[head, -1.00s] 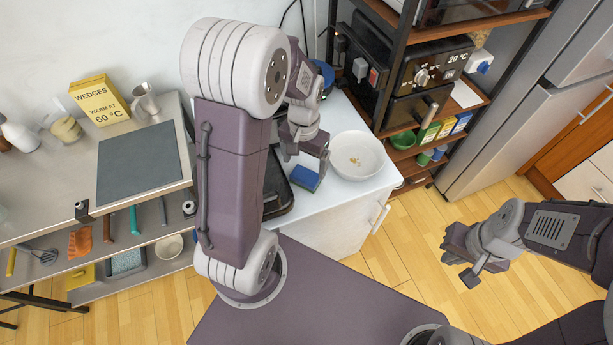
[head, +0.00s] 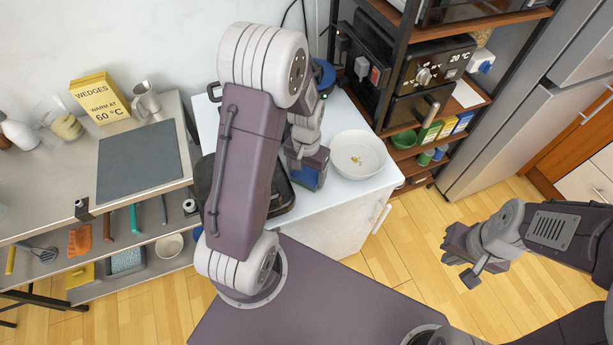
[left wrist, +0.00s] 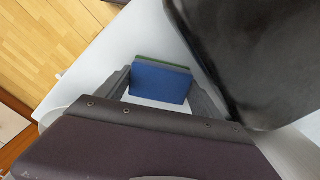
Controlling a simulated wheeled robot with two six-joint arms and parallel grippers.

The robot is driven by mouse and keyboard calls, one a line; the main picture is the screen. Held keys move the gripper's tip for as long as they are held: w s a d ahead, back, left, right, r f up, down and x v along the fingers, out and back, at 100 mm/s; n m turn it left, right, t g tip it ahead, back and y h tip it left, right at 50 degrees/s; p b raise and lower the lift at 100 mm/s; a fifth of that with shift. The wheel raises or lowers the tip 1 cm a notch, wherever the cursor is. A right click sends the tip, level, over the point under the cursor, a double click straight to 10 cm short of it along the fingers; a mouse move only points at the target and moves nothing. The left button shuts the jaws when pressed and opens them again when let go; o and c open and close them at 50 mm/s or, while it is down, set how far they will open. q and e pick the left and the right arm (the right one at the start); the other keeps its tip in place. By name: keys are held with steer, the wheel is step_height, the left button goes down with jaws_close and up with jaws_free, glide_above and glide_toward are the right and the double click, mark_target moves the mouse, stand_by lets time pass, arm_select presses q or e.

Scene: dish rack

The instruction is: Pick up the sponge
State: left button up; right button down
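The blue sponge (head: 307,178) with a green layer is on the white counter top (head: 338,197), left of the white bowl. In the left wrist view the sponge (left wrist: 160,81) lies between the two fingers of my left gripper (left wrist: 160,88). The fingers stand on either side of it, and narrow gaps seem to show. My left gripper (head: 308,172) is over the sponge in the head view and hides part of it. My right gripper (head: 461,262) is far to the right over the floor, empty, with its fingers apart.
A white bowl (head: 358,155) with food bits stands right of the sponge. A black tray-like object (left wrist: 265,55) is close beside the left gripper. The shelf rack (head: 440,95) stands behind on the right. Open wooden floor (head: 400,250) lies in front.

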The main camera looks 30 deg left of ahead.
mark_target(309, 172)
arm_select(q)
steer(key=shift+c, duration=0.8)
steer(key=r, duration=0.4)
steer(key=shift+w+d+r, duration=0.2)
steer(key=shift+w+r, duration=0.1)
steer(key=shift+w, duration=0.05)
steer(key=w+d+r, duration=0.6)
steer(key=w+d, duration=0.1)
steer(key=shift+w+d+r+p, duration=0.2)
steer(key=shift+w+d+p, duration=0.15)
steer(key=shift+d+p, duration=0.05)
steer(key=o, duration=0.7)
steer(key=c, duration=1.2)
steer(key=shift+o, duration=0.2)
steer(key=shift+a, duration=0.1)
